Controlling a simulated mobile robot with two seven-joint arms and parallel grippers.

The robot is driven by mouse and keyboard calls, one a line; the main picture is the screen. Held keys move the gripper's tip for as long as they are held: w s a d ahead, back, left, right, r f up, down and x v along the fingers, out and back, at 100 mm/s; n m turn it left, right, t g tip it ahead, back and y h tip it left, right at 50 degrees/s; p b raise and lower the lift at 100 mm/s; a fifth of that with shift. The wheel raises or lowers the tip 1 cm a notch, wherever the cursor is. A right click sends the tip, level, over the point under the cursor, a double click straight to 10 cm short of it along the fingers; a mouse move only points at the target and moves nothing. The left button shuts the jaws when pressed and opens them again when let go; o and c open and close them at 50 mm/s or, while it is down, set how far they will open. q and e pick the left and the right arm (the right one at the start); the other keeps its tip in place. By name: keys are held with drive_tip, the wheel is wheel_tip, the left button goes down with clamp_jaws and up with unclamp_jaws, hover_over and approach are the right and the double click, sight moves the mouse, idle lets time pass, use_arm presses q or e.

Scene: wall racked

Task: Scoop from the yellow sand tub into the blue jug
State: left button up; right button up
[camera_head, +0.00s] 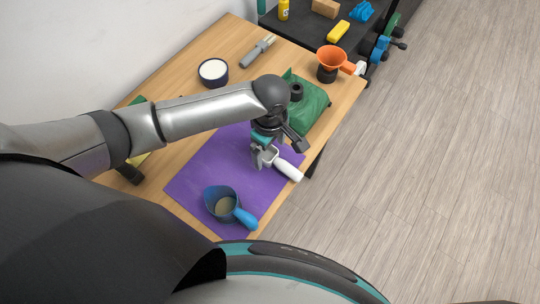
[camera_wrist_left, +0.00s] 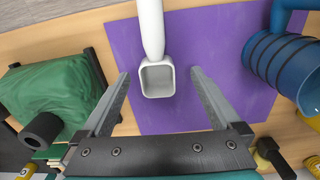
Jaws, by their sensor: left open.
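A scoop with a white handle (camera_head: 288,171) lies on the purple mat (camera_head: 185,188). In the left wrist view, its pale square bowl (camera_wrist_left: 158,80) lies between my finger tips, with clear gaps on both sides. My left gripper (camera_head: 282,150) is open and empty over the scoop. The blue jug (camera_head: 219,194) stands upright on the mat's near part, with a beige surface inside and its handle toward the lower right. It also shows at the right of the left wrist view (camera_wrist_left: 285,62). A yellow patch (camera_head: 140,160) beneath my left arm may be the sand tub; most is hidden.
A green bag (camera_head: 312,108) lies beside the mat on the wooden table (camera_head: 232,86). A dark bench (camera_head: 305,32) holds several items. Floor is clear to the right.

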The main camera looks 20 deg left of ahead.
sight(272, 155)
use_arm(q)
drive_tip(key=shift+w+d+f+b, duration=0.1)
drive_tip(key=shift+f+b, duration=0.1)
drive_tip(key=shift+f, duration=0.8)
drive_tip(key=shift+w+d+f+b, duration=0.1)
drive_tip(key=shift+f+b, duration=0.1)
drive_tip(key=shift+f, duration=0.75)
drive_tip(key=shift+c, duration=0.4)
drive_tip(key=shift+s, duration=0.1)
clamp_jaws()
drive_tip(key=shift+r, duration=0.15)
